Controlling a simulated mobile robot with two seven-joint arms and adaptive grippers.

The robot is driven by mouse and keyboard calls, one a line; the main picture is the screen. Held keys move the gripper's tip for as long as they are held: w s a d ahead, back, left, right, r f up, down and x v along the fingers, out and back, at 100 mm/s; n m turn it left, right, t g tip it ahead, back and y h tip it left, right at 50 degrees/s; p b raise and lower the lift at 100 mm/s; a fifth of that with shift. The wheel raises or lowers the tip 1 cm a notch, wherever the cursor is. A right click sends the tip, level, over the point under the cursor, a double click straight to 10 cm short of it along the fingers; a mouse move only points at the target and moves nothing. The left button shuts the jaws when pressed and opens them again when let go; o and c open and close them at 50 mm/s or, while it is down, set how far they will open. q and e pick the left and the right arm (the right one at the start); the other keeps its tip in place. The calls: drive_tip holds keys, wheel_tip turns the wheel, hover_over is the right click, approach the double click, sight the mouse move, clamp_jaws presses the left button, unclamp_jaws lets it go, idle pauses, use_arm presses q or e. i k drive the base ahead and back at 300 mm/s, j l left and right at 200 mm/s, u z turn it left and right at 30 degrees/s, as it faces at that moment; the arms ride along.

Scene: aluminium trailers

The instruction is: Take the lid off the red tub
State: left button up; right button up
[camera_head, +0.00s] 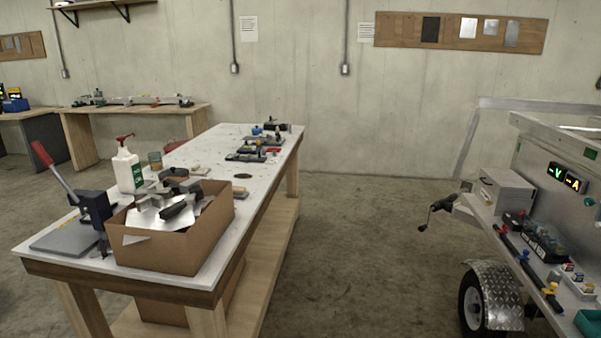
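I cannot make out a red tub with a lid in this view. A small flat red item (175,146) lies at the left edge of the long white-topped workbench (205,150), too small to identify. A small brownish jar (155,160) stands near it, beside a white pump bottle (127,168) with a red pump head. Small red-topped pieces also show on the trailer's side shelf at the right, too small to tell apart. Neither of my grippers is in view.
An open cardboard box (165,250) of metal scraps and a red-handled lever press (92,208) occupy the bench's near end. An aluminium trailer (560,160) with a wheel (474,302) stands at the right. The concrete floor (370,250) between them is clear.

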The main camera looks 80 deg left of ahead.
sight(172, 172)
drive_tip(key=u, duration=0.45)
drive_tip(key=j+u, duration=0.1)
drive_tip(key=u, duration=0.8)
drive_tip(key=j+u, duration=0.1)
drive_tip(key=u, duration=1.2)
drive_tip(key=i+u, duration=0.1)
drive_tip(key=u, duration=0.8)
drive_tip(key=k, duration=0.25)
drive_tip(key=i, duration=0.3)
